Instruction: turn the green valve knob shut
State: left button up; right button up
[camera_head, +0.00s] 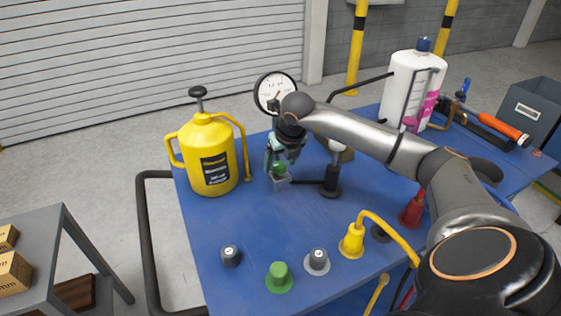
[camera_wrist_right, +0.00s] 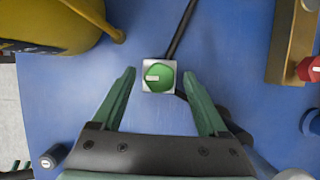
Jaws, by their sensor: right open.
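The green valve knob (camera_head: 280,169) sits on a small square base on the blue table. In the right wrist view the round green knob (camera_wrist_right: 162,72) is on a pale square plate, and its white mark points left. My right gripper (camera_head: 281,156) is open and empty over the knob. In the wrist view its two green fingers stand on the left and right of the knob, with gaps on both sides. I cannot tell how far above the knob the fingertips are. My left gripper is not in view.
A yellow jug (camera_head: 208,150) stands close left of the knob. A round gauge (camera_head: 275,88) is behind it. A green button (camera_head: 279,277), grey knobs and a yellow pipe (camera_head: 375,225) are along the front. A white bottle (camera_head: 414,88) stands at the back right.

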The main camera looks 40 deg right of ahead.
jog(key=v, duration=1.2)
jog(key=shift+r+b, duration=0.25)
jog(key=shift+b, duration=0.15)
jog(key=shift+s, duration=0.1)
